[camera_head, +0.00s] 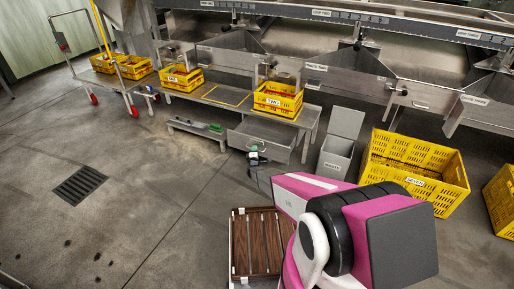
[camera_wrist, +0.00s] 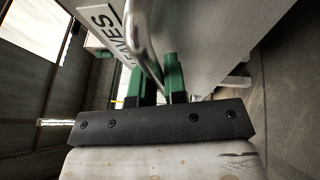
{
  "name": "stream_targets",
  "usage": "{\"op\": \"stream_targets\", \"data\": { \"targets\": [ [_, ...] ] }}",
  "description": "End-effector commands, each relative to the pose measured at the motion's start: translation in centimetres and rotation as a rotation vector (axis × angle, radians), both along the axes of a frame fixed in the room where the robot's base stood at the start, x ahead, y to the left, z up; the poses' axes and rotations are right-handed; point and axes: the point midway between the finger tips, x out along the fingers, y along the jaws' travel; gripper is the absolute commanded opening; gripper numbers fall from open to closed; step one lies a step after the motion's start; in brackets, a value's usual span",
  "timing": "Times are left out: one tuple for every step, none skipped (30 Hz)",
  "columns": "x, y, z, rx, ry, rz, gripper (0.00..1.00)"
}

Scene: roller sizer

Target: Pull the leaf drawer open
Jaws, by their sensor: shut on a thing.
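The leaf drawer (camera_head: 262,141) is a grey metal box below the bench in the head view. It stands out from under the bench, and part of its open top shows. In the wrist view, its front carries a white label (camera_wrist: 101,22) ending in "AVES", partly cut off. A curved metal handle (camera_wrist: 143,36) runs between the green fingers of my gripper (camera_wrist: 159,76). My gripper is shut on this handle. In the head view my gripper (camera_head: 256,152) is small, at the drawer's front, and the handle is hard to make out.
A grey lidded bin (camera_head: 336,158) stands right of the drawer, with a yellow crate (camera_head: 440,190) beyond it. A low shelf (camera_head: 190,129) with a green item is to the left. Yellow crate "TWO" (camera_head: 277,101) sits on the bench above. Floor at left is open around a drain grate (camera_head: 80,185).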

Motion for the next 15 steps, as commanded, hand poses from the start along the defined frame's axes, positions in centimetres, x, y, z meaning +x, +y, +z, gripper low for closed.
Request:
{"op": "stream_targets", "data": {
  "targets": [
    [-0.65,0.14,0.01,0.001,0.002,-0.001,0.0],
    [-0.83,0.27,0.01,0.001,0.002,-0.001,0.0],
    [-1.03,0.41,0.01,0.002,0.002,-0.002,0.0],
    [-1.16,0.48,0.0,0.002,0.002,-0.002,0.0],
    [-1.25,0.55,-0.01,0.002,0.002,-0.002,0.0],
    [-1.35,0.61,-0.02,0.002,0.002,-0.002,0.0],
    [-1.4,0.65,-0.03,0.002,0.002,-0.002,0.0],
    [-1.44,0.66,-0.03,0.002,0.002,-0.002,0.0],
    [-1.45,0.67,-0.04,0.002,0.002,-0.002,0.0],
    [-1.47,0.69,-0.04,0.002,0.002,-0.003,0.0],
    [-1.47,0.68,-0.05,0.002,0.002,-0.003,0.0],
    [-1.46,0.67,-0.05,0.002,0.002,-0.003,0.0],
    [-1.46,0.67,-0.06,0.002,0.002,-0.003,0.0],
    [-1.45,0.67,-0.06,0.002,0.002,-0.003,0.0],
    [-1.45,0.66,-0.07,0.002,0.002,-0.003,0.0]
  ]
}}
